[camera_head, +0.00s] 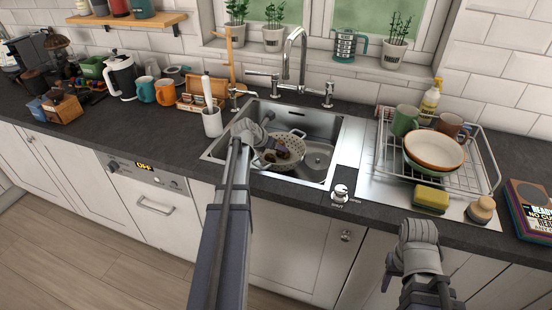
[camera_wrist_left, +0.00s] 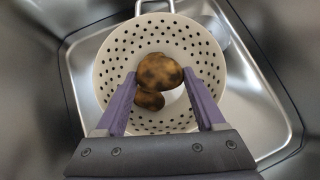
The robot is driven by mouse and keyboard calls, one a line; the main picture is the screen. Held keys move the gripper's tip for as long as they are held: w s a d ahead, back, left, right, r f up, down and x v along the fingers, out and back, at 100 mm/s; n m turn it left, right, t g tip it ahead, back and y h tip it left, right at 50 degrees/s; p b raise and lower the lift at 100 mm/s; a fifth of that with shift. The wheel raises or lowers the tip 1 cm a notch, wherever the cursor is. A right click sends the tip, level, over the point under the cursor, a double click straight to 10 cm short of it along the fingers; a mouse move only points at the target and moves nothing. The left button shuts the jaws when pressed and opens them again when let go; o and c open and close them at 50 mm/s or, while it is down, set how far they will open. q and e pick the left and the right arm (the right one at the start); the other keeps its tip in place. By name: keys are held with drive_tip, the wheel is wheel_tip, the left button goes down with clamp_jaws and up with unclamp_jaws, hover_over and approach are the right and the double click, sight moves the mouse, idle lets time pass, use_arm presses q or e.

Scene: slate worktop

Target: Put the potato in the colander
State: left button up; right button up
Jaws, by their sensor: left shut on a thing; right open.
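The white perforated colander (camera_head: 296,141) sits in the sink, and it fills the middle of the left wrist view (camera_wrist_left: 112,62). My left gripper (camera_wrist_left: 160,84) is over the colander, shut on a mottled brown potato (camera_wrist_left: 160,71) between its purple fingertips. A second brown, potato-like piece (camera_wrist_left: 149,100) shows just below it in the wrist view, against the colander's inside. In the head view my left arm hides part of the colander. My right gripper (camera_head: 391,274) is open and empty, in front of the counter at lower right.
The steel sink (camera_head: 327,160) surrounds the colander, with a tall faucet (camera_head: 296,55) behind. A dish rack (camera_head: 485,165) with bowls (camera_head: 434,150) and mugs stands to the right, with a sponge (camera_head: 431,199) and brush (camera_head: 481,209) in front. A utensil holder (camera_head: 212,122) stands left of the sink.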

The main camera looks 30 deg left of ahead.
use_arm(q)
wheel_tip(320, 180, down, 4)
drive_tip(key=b, duration=0.3)
drive_tip(key=shift+r+b, duration=0.2)
drive_tip(key=shift+b, duration=0.15)
drive_tip(key=shift+f, duration=0.2)
drive_tip(key=o, duration=1.5)
drive_tip(key=shift+r, duration=0.1)
drive_tip(key=shift+r, duration=0.3)
drive_tip(key=shift+p+v, duration=4.25)
drive_tip(key=shift+v, duration=1.65)
